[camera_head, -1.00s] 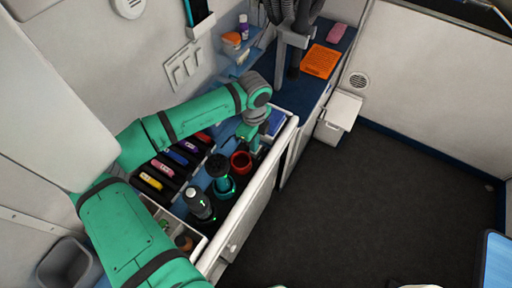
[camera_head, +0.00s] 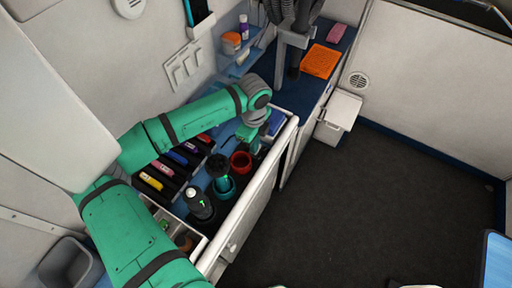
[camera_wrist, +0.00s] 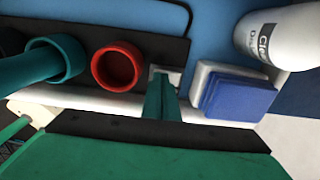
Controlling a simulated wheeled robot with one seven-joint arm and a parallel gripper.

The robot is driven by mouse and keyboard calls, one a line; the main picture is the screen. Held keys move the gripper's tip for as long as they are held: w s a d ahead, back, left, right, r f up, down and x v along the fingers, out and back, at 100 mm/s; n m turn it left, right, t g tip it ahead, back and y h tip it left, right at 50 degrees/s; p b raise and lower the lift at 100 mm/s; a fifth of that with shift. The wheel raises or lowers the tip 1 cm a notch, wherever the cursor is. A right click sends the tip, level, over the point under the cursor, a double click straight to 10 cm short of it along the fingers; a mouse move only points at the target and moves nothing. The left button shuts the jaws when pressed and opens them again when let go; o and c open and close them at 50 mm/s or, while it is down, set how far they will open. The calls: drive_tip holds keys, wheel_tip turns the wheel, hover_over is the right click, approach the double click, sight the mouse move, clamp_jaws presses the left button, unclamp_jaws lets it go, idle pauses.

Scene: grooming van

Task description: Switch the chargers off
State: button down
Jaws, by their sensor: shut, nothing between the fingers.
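My gripper (camera_wrist: 161,90) is shut and empty, pointing down into the open drawer (camera_head: 236,212). In the wrist view its fingertips are at a small pale switch-like plate (camera_wrist: 172,73) on the dark charger strip (camera_wrist: 190,48); I cannot tell whether they touch it. The red charging cup (camera_wrist: 117,66) is just left of the fingers and empty; it also shows in the head view (camera_head: 241,160). The teal cup (camera_wrist: 72,58) beside it holds a teal-handled tool (camera_head: 217,166). A dark clipper (camera_head: 200,204) with a green light stands nearer the drawer front.
A blue block in a white tray (camera_wrist: 205,75) and a white bottle (camera_wrist: 268,38) are close right of the fingers. Several coloured labelled items (camera_head: 162,169) lie along the drawer's left. The drawer's front wall runs close by my gripper. The dark floor (camera_head: 370,200) is clear.

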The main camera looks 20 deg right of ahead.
wheel_tip(320, 180, up, 7)
idle(0.8)
drive_tip(key=shift+f, duration=0.15)
idle(0.3)
